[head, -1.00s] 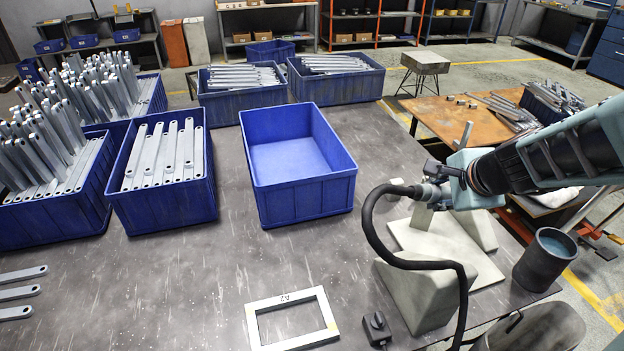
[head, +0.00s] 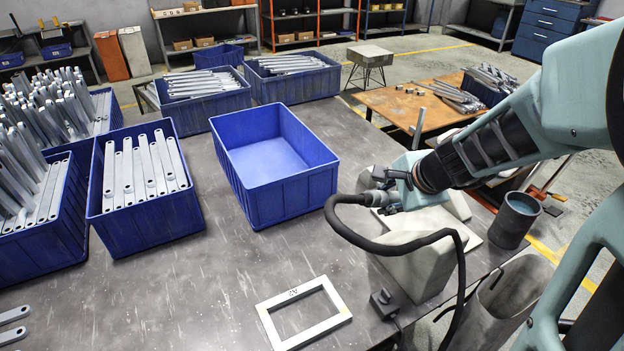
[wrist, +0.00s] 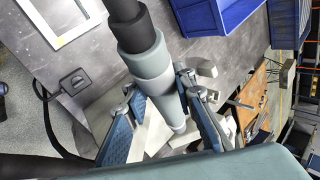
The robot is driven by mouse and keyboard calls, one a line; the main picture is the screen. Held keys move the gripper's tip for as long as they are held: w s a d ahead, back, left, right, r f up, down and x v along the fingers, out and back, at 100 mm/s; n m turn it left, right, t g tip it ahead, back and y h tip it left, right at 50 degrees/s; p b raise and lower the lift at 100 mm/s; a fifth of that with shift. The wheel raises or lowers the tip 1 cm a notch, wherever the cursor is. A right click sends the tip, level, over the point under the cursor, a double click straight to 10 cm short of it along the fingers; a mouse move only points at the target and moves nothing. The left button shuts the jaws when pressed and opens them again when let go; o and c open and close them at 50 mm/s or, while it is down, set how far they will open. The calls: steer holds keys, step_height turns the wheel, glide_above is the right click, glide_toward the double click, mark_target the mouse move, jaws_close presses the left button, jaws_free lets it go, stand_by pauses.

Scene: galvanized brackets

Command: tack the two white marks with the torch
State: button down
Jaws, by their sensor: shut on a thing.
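My gripper (head: 388,186) is shut on the torch (head: 368,198), near the blocks at the right of the bench. In the wrist view the torch (wrist: 150,66), a grey-green cylinder with a black section, lies between the blue-padded fingers of my gripper (wrist: 163,92). A black hose (head: 408,245) loops from the torch over the front pale block (head: 415,272). Pale blocks and a flat plate show around and below my gripper, partly hidden. I cannot make out the two white marks, nor whether the torch tip touches anything.
An empty blue bin (head: 320,180) stands left of my gripper. A white frame (head: 335,318) and a small black box (head: 383,303) lie in front. A dark cup (head: 514,220) stands at the right edge.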

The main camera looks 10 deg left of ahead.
steer(key=s+a+f+n+g+y+p, duration=0.1)
steer(key=s+a+f+n+g+p, duration=0.15)
steer(key=s+a+f, duration=0.5)
steer(key=s+a+f+n+g+y+p, duration=0.2)
steer(key=s+a+f+g, duration=0.15)
steer(key=a, duration=0.65)
steer(key=shift+m, duration=0.25)
steer(key=shift+s+f+b, duration=0.15)
steer(key=shift+f+b, duration=0.95)
steer(key=shift+f, duration=0.3)
steer(key=shift+s+f+b, duration=0.15)
steer(key=shift+f+b, duration=0.9)
steer(key=shift+f, duration=0.35)
steer(key=shift+f+b, duration=0.45)
steer(key=shift+b, duration=0.2)
step_height(320, 180, up, 6)
steer(key=p, duration=0.4)
steer(key=shift+r+p, duration=0.1)
steer(key=shift+p, duration=0.2)
